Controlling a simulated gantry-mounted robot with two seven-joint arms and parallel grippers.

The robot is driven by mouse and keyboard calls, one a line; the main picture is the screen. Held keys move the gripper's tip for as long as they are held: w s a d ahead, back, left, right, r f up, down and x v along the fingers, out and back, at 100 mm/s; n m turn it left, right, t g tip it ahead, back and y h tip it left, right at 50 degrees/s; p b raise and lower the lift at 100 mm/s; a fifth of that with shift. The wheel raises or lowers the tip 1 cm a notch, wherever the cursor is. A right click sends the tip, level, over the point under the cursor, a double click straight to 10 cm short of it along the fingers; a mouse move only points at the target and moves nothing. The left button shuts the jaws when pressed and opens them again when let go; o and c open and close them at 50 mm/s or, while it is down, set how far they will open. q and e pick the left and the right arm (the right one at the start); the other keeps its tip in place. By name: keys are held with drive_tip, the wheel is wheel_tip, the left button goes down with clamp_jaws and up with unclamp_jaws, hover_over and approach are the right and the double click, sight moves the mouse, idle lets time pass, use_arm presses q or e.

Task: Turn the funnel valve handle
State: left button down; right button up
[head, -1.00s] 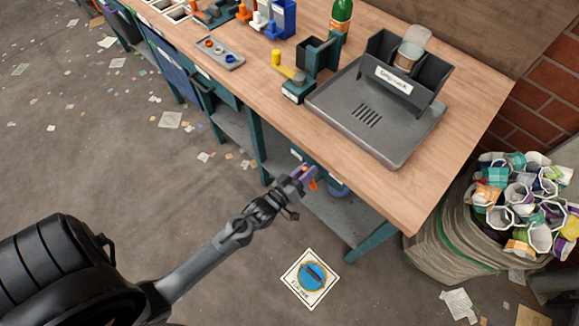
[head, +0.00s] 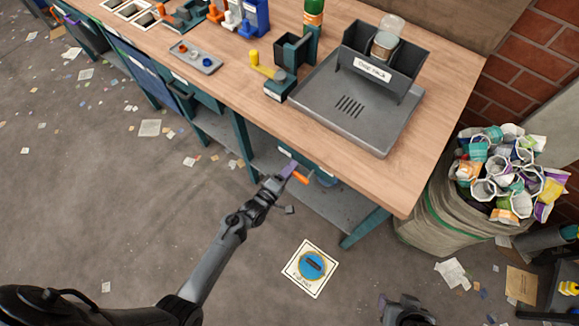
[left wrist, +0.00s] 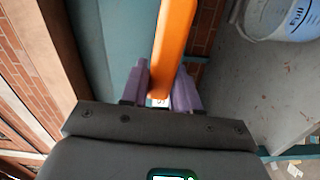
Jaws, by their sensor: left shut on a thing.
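An orange handle (head: 300,177) shows under the bench's front edge in the head view. My left gripper (head: 287,170), with purple fingers, is shut on it. In the left wrist view the orange bar (left wrist: 172,45) runs between the two purple fingers (left wrist: 158,88) and out of the top of the picture. The funnel and the valve body cannot be made out. Part of my right gripper (head: 390,302) shows at the bottom of the head view, away from the bench; its jaws are not clear.
The wooden bench (head: 225,95) holds a grey tray (head: 345,125) with a labelled black holder (head: 375,72). A white bucket (left wrist: 285,15) stands beside the handle in the left wrist view. A full sack of cups (head: 440,225) stands right.

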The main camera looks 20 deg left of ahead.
use_arm(q)
drive_tip(key=shift+f+n, duration=0.4)
drive_tip(key=shift+n, duration=0.2)
drive_tip(key=c, duration=0.9)
unclamp_jaws()
drive_tip(key=shift+p+v, duration=1.4)
drive_tip(key=shift+v, duration=4)
